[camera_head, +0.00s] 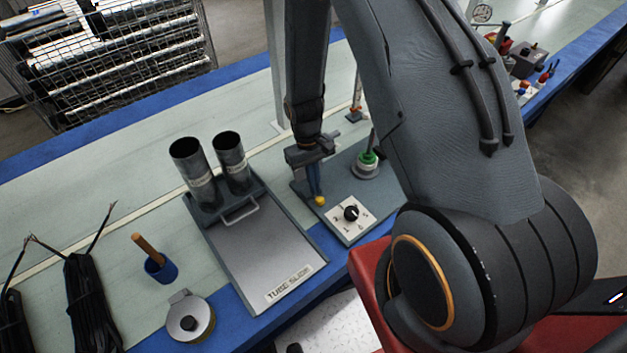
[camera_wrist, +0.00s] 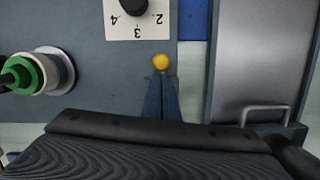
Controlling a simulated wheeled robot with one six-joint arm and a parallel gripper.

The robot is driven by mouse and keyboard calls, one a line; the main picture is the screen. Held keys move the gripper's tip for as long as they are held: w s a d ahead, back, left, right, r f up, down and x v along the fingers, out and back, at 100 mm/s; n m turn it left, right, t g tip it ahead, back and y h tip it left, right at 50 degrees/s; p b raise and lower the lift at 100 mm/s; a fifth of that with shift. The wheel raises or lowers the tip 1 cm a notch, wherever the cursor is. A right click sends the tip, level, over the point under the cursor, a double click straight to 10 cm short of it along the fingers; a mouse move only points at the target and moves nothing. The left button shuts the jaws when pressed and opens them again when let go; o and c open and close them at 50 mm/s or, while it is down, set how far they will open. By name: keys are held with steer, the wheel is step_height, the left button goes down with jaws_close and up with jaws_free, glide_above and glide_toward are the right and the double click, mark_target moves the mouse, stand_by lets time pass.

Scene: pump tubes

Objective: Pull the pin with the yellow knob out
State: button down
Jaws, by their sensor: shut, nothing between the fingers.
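The yellow knob (camera_head: 320,201) of the pin is at the left edge of a dark grey plate, just left of a white dial panel. It also shows in the wrist view (camera_wrist: 161,62), just beyond my fingertips. My gripper (camera_head: 316,192) points down at the knob, with its blue fingers together. In the wrist view the closed fingers (camera_wrist: 161,84) end right at the knob's near side, and nothing shows between them. I cannot tell whether they touch the knob. The pin's shaft is hidden.
The white dial panel (camera_head: 350,219) with a black knob stands right of the pin. A green-ringed fitting (camera_head: 367,162) is behind it. The tube slide (camera_head: 262,255) with two upright dark tubes (camera_head: 231,160) lies left.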

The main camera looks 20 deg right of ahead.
steer(key=shift+s, duration=0.1)
steer(key=shift+s+d+p, duration=0.2)
steer(key=shift+s, duration=0.35)
steer(key=shift+s+d+p, duration=0.15)
steer(key=shift+s+d, duration=0.05)
steer(key=shift+s, duration=0.3)
